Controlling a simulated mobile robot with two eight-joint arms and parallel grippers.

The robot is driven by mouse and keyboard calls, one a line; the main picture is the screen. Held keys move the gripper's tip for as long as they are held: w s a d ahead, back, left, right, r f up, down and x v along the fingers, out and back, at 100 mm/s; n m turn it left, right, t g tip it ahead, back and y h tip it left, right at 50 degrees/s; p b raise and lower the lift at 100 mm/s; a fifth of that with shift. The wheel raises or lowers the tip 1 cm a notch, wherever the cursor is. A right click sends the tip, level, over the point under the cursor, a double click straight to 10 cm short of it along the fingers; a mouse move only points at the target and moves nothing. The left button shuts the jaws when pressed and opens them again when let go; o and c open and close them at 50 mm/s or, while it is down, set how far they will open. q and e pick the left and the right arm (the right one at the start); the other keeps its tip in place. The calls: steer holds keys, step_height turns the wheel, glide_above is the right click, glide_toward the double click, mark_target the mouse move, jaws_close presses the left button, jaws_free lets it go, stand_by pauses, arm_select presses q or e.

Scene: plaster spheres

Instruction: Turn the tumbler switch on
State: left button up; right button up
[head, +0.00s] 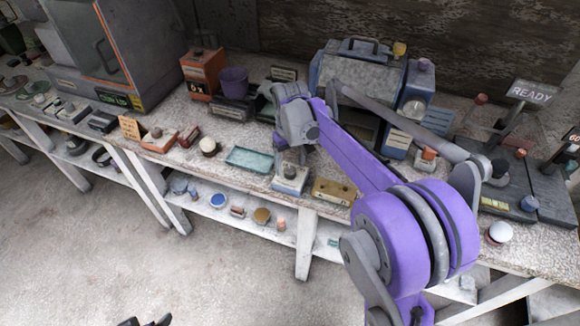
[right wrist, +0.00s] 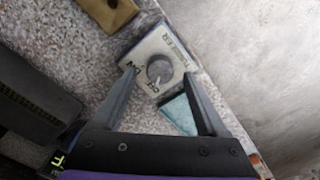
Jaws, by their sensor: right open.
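The tumbler switch (head: 290,178) is a small box with a pale top and a blue-grey base near the table's front edge. In the right wrist view, the switch (right wrist: 145,52) shows a round grey knob (right wrist: 160,68) with a small pointer; printed lettering surrounds it, and I cannot tell its setting. My right gripper (right wrist: 159,74) is open, with its fingers spread either side of the knob in that view; contact cannot be told. In the head view my right gripper (head: 294,143) is above and behind the switch. Dark tips of my left gripper (head: 146,322) show at the bottom edge.
A teal tray (head: 250,159) lies left of the switch and a tan box (head: 334,191) right of it. A dark device (right wrist: 30,105) is beside the gripper in the wrist view. A large grey-blue machine (head: 357,80) stands behind. Several small items lie on the lower shelf.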

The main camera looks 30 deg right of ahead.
steer(key=shift+f, duration=0.8)
jaws_close()
